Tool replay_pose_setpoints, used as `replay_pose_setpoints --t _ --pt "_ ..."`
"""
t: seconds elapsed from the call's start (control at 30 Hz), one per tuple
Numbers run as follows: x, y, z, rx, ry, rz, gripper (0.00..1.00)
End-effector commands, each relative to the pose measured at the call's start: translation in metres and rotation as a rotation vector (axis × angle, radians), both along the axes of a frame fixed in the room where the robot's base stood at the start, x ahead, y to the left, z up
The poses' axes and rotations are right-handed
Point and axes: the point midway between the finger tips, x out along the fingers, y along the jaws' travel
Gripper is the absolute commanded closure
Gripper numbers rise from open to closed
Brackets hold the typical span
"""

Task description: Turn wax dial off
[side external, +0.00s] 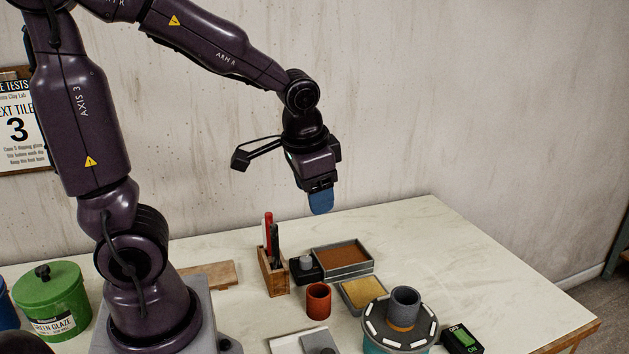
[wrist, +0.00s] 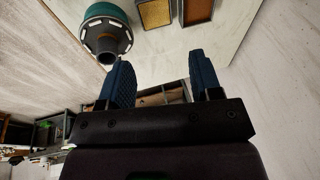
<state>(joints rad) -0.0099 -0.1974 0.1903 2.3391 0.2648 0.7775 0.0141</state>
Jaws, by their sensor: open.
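I cannot pick out the dial in the wrist view.
A wooden pen holder (side external: 273,275) stands left of the dial. A brown-filled tray (side external: 370,268), a yellow-filled tray (side external: 343,296) and a red cup (side external: 318,301) are close by.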

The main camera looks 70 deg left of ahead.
Motion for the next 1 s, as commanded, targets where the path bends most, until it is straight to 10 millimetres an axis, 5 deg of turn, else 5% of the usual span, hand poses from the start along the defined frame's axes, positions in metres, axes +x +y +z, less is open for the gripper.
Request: replay_pose_setpoints --t 0.5,0.7,0.87,1.0 --pt "0.0 -0.005 0.016 0.003 -0.058 -0.014 0.41" --pt "-0.001 0.001 -0.002 -0.002 0.007 0.006 0.41" --pt "0.012 0.057 -0.029 0.156 0.105 -0.042 0.41" --pt "0.041 0.12 -0.042 0.411 0.155 -0.331 0.41"
